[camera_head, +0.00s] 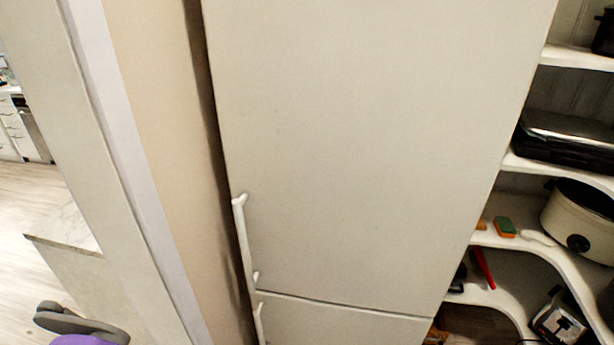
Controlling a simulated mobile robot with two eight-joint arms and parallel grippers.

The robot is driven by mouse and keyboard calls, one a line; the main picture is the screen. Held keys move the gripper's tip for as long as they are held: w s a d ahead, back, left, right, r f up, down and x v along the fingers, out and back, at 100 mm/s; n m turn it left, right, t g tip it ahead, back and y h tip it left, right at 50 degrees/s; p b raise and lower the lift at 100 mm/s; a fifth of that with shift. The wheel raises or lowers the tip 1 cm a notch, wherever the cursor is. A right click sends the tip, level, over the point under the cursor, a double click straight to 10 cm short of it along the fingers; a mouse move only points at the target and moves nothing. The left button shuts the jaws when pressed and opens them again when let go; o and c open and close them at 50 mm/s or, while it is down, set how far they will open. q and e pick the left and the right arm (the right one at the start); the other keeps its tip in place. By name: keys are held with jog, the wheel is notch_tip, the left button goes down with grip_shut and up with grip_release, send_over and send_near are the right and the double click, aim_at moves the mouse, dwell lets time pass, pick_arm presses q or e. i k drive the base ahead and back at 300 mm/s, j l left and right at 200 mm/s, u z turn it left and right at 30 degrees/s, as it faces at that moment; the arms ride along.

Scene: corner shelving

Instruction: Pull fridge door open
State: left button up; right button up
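The fridge door (360,150) is a tall, plain off-white panel filling the middle of the head view. It looks shut, flush above a lower door (340,325), with a thin seam between them. A white vertical bar handle (246,240) is on the upper door's left edge, near its bottom. A second handle (260,322) starts just below it on the lower door and is cut off by the frame's bottom. Neither of my grippers shows in the view, and nothing touches the handles.
Corner shelves (510,240) on the right hold a white slow cooker (580,222), a black appliance (565,140), a sponge (505,227) and a toaster (560,322). A beige wall panel (160,100) stands close left of the fridge. A purple chair (85,335) and open floor (25,210) are at far left.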

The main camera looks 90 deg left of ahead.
aim_at(366, 143)
jog(key=u, duration=2.85)
